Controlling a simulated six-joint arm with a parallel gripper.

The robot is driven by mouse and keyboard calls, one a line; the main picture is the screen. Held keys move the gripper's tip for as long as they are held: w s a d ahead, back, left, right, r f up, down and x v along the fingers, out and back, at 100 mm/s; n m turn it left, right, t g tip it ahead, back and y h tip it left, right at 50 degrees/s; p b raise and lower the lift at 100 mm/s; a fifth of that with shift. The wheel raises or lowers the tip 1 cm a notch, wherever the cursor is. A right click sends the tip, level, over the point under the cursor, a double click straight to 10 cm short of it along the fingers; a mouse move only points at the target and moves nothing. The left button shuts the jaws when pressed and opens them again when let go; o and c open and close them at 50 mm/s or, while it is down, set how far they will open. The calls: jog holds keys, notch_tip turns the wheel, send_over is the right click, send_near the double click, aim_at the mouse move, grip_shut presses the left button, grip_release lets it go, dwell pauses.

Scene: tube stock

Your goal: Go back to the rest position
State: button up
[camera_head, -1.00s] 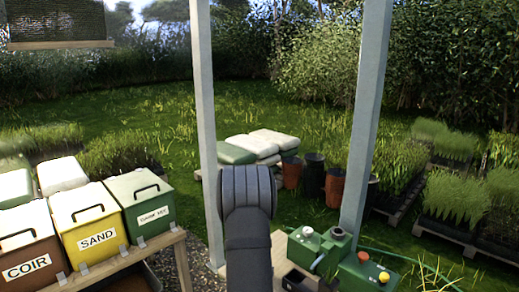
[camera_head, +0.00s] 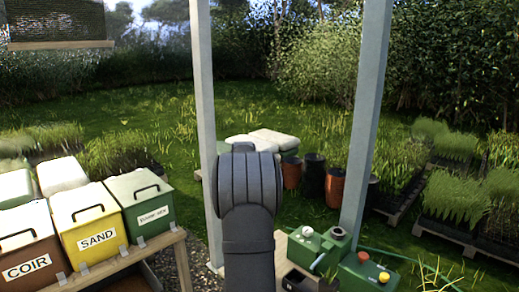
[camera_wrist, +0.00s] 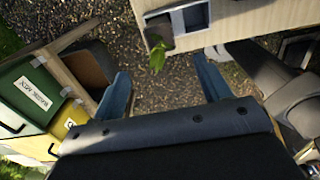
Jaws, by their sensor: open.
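My gripper (camera_wrist: 161,68) shows in the wrist view as two blue fingers spread wide apart, with nothing between them but gravel below. In the head view my dark arm stands upright at the middle, and the gripper itself is not visible there. A green seedling (camera_wrist: 157,58) in a dark pot sits at the edge of a pale wooden bench (camera_wrist: 245,22), beyond the fingertips and apart from them.
Lidded bins, brown COIR (camera_head: 28,262), yellow SAND (camera_head: 95,240) and a green one (camera_head: 150,216), stand on a wooden shelf at left. A green machine (camera_head: 365,271) with knobs is at right. Two grey posts (camera_head: 205,120) (camera_head: 368,110) rise either side of the arm.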

notch_tip(320, 180, down, 15)
jog(key=shift+f, duration=0.15)
notch_tip(320, 180, up, 6)
jog(key=shift+r, duration=0.65)
jog(key=shift+f, duration=0.1)
notch_tip(320, 180, down, 6)
jog(key=shift+f, duration=0.2)
notch_tip(320, 180, up, 12)
jog(key=shift+r, duration=0.15)
dwell(0.3)
